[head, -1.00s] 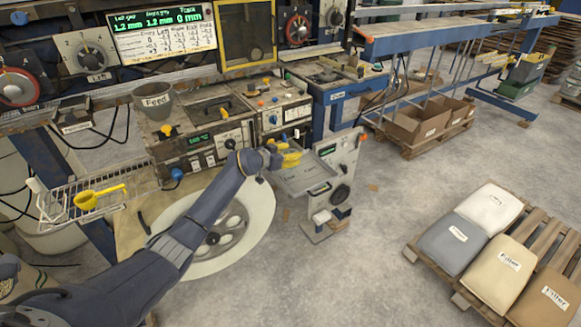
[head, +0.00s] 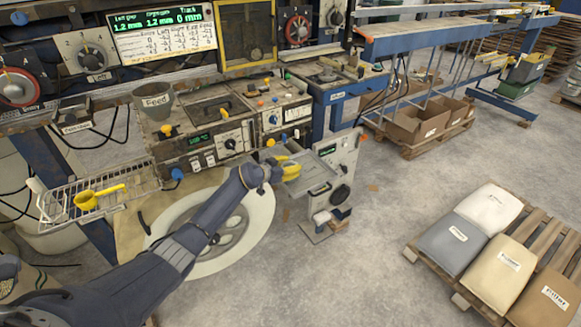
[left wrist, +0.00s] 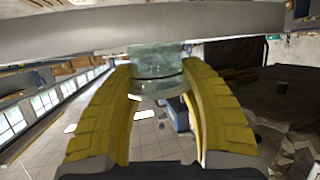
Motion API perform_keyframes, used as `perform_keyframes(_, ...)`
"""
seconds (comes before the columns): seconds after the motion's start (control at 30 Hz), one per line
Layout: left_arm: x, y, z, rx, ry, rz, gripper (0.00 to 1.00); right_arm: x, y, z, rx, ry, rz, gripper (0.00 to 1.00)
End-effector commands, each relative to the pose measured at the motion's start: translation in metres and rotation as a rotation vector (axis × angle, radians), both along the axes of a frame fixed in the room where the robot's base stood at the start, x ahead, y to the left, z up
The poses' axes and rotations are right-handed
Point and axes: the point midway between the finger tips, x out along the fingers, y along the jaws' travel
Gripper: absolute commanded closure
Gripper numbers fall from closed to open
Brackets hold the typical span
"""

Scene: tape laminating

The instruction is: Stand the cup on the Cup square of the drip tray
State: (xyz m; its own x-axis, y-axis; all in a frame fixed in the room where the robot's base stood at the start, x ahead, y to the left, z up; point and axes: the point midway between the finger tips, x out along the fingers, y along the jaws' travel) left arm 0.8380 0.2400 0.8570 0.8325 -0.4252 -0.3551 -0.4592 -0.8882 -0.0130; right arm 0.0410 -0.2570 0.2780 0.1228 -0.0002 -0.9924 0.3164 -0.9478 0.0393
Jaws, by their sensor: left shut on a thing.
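My left gripper (head: 288,169) is at the left edge of the grey drip tray (head: 318,186), which juts out from the upright machine panel. In the left wrist view its yellow fingers (left wrist: 165,105) are shut on a translucent grey-green cup (left wrist: 156,72), which lies between them. In the head view I cannot make out the cup at the gripper. A broad grey slab edge crosses the top of the left wrist view, close to the cup; I cannot tell whether they touch. The Cup square cannot be made out. My right gripper is not in view.
The upright panel (head: 338,160) stands right behind the tray. The control bench (head: 205,130) is at the left behind my arm, with a large pale disc (head: 258,215) below it. A yellow scoop (head: 90,198) lies on a wire rack. The floor at the right is clear up to a pallet of sacks.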

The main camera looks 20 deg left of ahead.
Motion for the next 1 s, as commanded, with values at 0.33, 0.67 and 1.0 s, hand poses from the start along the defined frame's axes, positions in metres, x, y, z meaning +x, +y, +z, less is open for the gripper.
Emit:
perform_keyframes(0.33,0.0,0.0,-0.002,0.0,0.0,0.0,0.34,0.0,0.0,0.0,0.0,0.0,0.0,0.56)
perform_keyframes(0.67,0.0,0.0,0.0,0.001,0.0,0.0,0.33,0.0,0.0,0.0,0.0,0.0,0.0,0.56)
perform_keyframes(1.0,-0.03,0.015,0.012,0.001,0.0,0.0,0.33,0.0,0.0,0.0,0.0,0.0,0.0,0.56)
